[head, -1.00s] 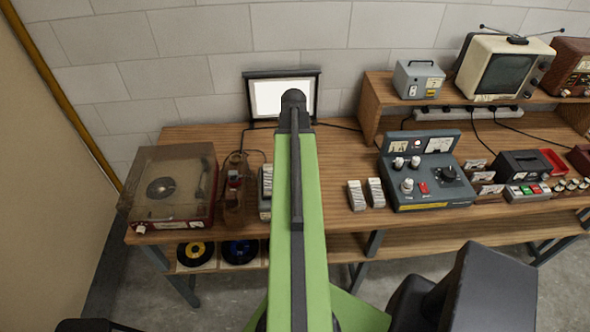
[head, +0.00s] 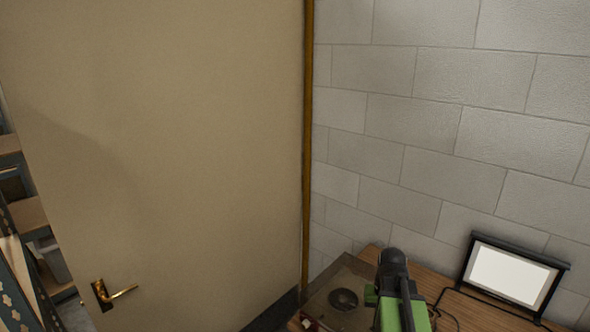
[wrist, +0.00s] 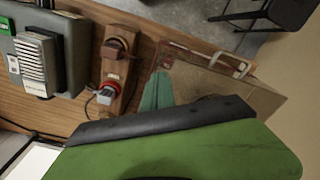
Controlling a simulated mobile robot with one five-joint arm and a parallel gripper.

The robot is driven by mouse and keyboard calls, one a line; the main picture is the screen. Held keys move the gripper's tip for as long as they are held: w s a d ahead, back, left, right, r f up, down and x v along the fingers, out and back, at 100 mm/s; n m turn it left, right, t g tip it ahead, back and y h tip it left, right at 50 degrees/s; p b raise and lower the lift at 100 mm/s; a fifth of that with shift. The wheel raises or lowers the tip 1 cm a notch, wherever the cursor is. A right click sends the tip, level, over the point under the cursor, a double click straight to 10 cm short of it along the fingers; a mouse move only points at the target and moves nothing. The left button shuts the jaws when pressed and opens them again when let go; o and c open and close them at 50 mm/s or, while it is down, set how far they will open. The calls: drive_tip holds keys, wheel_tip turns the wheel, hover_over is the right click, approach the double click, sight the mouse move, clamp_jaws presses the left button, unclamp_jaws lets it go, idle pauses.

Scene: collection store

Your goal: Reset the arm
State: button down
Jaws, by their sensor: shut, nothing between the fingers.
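My gripper (wrist: 157,91) shows in the wrist view as a pair of teal fingers closed together, with nothing between them. It points over the wooden bench, between a wooden block with round fittings (wrist: 119,68) and the record player (wrist: 215,75). My green arm covers the lower part of that view. In the head view the dark joint and green link of my arm stand at the bottom, right of the record player (head: 335,300). The gripper itself is hidden there.
In the head view a beige door (head: 160,150) with a brass handle fills the left. A white-screened frame (head: 508,272) stands against the block wall. In the wrist view a grey device (wrist: 70,60) lies left and a dark stool (wrist: 287,12) stands top right.

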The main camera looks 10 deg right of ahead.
drive_tip(key=w+a+n, duration=0.2)
drive_tip(key=a, duration=1)
drive_tip(key=w+a+n, duration=0.2)
drive_tip(key=a+n, duration=0.1)
drive_tip(key=a, duration=0.9)
wheel_tip(320, 180, down, 9)
drive_tip(key=s+b, duration=0.2)
drive_tip(key=b, duration=0.7)
drive_tip(key=shift+s+d, duration=0.3)
drive_tip(key=shift+s, duration=0.1)
